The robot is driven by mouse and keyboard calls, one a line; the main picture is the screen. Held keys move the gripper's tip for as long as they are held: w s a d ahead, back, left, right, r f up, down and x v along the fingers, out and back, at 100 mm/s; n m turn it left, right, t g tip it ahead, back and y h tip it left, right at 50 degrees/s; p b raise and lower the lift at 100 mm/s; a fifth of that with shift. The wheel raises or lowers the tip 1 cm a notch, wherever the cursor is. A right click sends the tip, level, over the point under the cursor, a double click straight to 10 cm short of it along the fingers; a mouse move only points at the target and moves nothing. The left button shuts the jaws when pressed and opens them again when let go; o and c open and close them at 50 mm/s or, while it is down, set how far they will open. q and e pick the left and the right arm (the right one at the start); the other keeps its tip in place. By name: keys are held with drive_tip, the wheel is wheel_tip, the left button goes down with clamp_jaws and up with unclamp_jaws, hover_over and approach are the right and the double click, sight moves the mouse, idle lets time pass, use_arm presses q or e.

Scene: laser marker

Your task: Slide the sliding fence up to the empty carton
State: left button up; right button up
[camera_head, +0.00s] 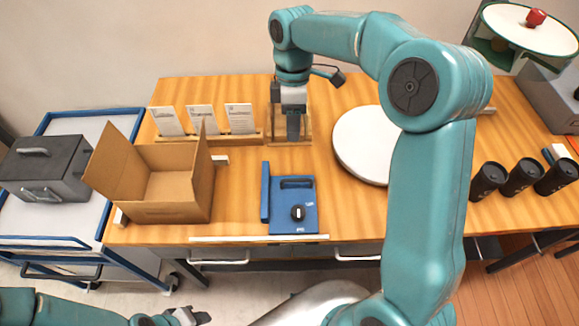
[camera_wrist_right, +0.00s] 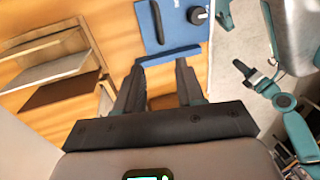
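The open brown carton (camera_head: 172,211) stands on the left of the table with flaps raised; the part of its inside that shows is empty. A long blue bar (camera_head: 265,192), which looks like the sliding fence, lies to its right with a gap between. It also shows in the right wrist view (camera_wrist_right: 171,56). My right gripper (camera_head: 293,137) points down behind the bar, near a wooden stand. In the wrist view its fingers (camera_wrist_right: 160,75) are apart with nothing held. My left gripper (camera_head: 188,316) is low, in front of the table; its finger opening is unclear.
A blue box with a black knob (camera_head: 292,206) sits right beside the bar. Several white cards stand in a wooden holder (camera_head: 205,140) behind the carton. A white disc (camera_head: 365,145) and black cups (camera_head: 522,177) are to the right. Bare table lies between carton and bar.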

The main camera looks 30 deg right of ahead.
sight(293, 179)
drive_tip(key=f, duration=0.4)
drive_tip(key=s+f+p, duration=0.1)
drive_tip(key=f, duration=0.4)
drive_tip(key=s+a+f, duration=0.1)
drive_tip(key=f, duration=0.4)
drive_tip(key=shift+s+a+p, duration=0.1)
drive_tip(key=shift+s+p, duration=0.15)
drive_tip(key=shift+p, duration=0.1)
drive_tip(key=shift+s+a+f, duration=0.15)
drive_tip(key=shift+s+f, duration=0.05)
drive_tip(key=shift+f, duration=0.35)
drive_tip(key=shift+w+f, duration=0.1)
drive_tip(key=shift+w, duration=0.05)
clamp_jaws()
